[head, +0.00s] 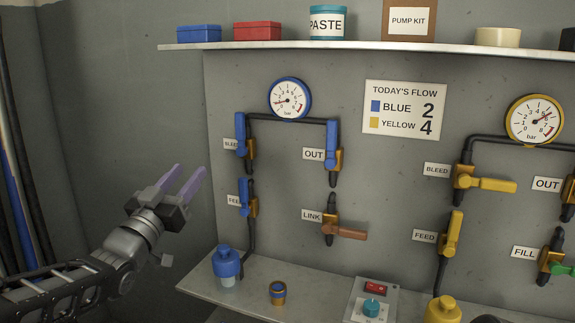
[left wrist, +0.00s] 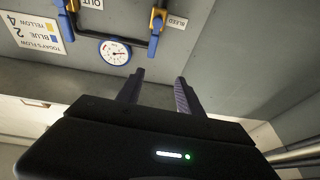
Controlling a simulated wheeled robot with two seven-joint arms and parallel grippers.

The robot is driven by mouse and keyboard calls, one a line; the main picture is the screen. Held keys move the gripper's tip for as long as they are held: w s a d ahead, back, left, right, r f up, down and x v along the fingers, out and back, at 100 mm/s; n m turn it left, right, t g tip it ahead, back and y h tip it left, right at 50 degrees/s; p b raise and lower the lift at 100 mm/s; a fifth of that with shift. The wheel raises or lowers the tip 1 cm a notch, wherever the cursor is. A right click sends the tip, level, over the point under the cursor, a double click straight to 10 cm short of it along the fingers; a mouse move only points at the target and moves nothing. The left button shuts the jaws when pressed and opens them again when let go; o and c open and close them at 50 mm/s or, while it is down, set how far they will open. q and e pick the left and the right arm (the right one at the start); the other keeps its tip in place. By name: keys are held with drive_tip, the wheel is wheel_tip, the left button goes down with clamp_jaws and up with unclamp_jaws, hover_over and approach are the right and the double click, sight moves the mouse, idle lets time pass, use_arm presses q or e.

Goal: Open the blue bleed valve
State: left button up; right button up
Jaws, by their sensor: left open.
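The blue bleed valve (head: 241,133) is on the wall below left of the blue-rimmed gauge (head: 289,98). Its blue handle stands upright, in line with the pipe, beside a brass body and a partly covered BLEED label (head: 231,144). In the left wrist view the bleed valve's handle (left wrist: 153,45) hangs near the top, beside its BLEED label (left wrist: 178,22). My left gripper (head: 186,175) is open and empty, left of and lower than the valve, apart from it. Its fingers (left wrist: 160,78) also show in the left wrist view. My right gripper is not in view.
The blue feed valve (head: 244,196) sits just below. The blue out valve (head: 332,140) and the link valve (head: 345,230) are to the right. A shelf (head: 350,45) runs above; a ledge (head: 205,288) below carries a blue bottle (head: 226,260). The wall at left is bare.

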use_arm(q)
wheel_tip(320, 180, down, 21)
drive_tip(key=d+n+g+y+p, duration=0.2)
drive_tip(key=n+g+y, duration=0.1)
drive_tip(key=g, duration=0.2)
drive_tip(key=s+d+f+n+g+p, duration=0.1)
drive_tip(key=s+d+f+g, duration=0.2)
drive_tip(key=f, duration=0.6)
drive_tip(key=s+d+f+g+p, duration=0.1)
drive_tip(key=s+f+g+p, duration=0.1)
drive_tip(key=s+f, duration=0.5)
drive_tip(key=s+d+f+g+p, duration=0.2)
drive_tip(key=s+f, duration=0.3)
drive_tip(key=s, duration=0.4)
drive_tip(key=s+d+f+g+p, duration=0.2)
drive_tip(key=s+f, duration=0.4)
drive_tip(key=s, duration=0.4)
drive_tip(key=s+d+f+n+g+p, duration=0.1)
drive_tip(key=s+d+f+g, duration=0.3)
drive_tip(key=s, duration=0.5)
drive_tip(key=shift+s+f+g+h+p, duration=0.2)
drive_tip(key=shift+f+g+h+p, duration=0.1)
drive_tip(key=shift+f+g+p, duration=0.65)
